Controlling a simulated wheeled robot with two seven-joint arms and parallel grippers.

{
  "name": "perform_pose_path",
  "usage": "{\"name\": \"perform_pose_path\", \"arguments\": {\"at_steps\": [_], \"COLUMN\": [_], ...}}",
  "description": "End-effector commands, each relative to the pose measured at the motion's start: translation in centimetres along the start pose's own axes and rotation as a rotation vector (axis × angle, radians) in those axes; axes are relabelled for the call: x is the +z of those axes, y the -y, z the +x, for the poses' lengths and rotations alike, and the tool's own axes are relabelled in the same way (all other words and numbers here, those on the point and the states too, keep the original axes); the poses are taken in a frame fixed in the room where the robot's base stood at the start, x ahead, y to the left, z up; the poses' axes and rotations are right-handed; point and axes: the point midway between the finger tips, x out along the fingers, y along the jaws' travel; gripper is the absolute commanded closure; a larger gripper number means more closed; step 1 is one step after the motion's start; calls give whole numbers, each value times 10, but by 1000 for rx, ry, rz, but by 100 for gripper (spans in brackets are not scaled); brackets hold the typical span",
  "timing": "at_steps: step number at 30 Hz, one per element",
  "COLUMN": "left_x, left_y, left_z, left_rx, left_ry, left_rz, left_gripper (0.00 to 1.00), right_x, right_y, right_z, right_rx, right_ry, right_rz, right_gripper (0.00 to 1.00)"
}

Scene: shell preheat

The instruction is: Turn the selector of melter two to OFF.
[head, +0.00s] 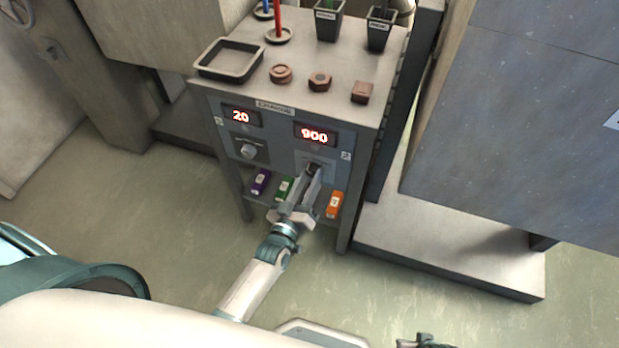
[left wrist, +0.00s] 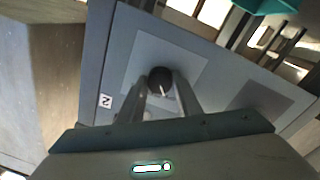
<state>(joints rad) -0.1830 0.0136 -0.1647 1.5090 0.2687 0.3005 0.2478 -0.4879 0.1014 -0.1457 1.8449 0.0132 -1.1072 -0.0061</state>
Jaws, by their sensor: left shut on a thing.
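The melter panel (head: 280,137) is the front of a grey cabinet. Its right half is marked 2 and has a red display (head: 315,135) reading 900. Below that display is the dark round selector knob of melter two (head: 313,167), also seen in the left wrist view (left wrist: 159,76) with a short white pointer mark. My left gripper (head: 313,174) is shut on this knob, one finger on each side. The fingers partly hide the knob and its plate, and I cannot read its position labels. A dark part at the bottom edge may be my right gripper (head: 425,341), mostly cut off.
The left half, marked 1, has a display (head: 241,117) reading 20 and its own knob (head: 249,151). Purple, green and orange blocks lie on the shelf below. The top holds a tray (head: 230,60), small brown pieces and dark cups. A grey block (head: 520,120) stands right.

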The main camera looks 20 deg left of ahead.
Motion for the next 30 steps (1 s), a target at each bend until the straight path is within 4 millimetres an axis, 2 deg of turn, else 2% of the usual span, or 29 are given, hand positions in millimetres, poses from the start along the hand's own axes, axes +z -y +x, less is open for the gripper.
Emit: {"name": "perform_pose_path", "arguments": {"at_steps": [7,19,20,21,22,30], "left_x": [0,0,0,0,0,0], "left_y": [-1,-1,-1,-1,-1,0], "left_z": [0,1,1,1,0,0], "left_rx": [0,0,0,0,0,-1], "left_ry": [-5,-6,-6,-6,-6,-6], "left_rz": [-72,-81,-80,-80,-80,-79], "left_gripper": [91,91,64,54,50,50], "right_x": [0,1,1,1,2,2], "right_y": [0,0,0,0,0,0], "right_z": [0,1,1,1,1,1], "right_rx": [0,0,0,0,0,0], "right_ry": [-1,0,0,0,0,1], "right_rz": [1,1,1,1,1,2], "right_gripper": [69,69,69,69,69,69]}}
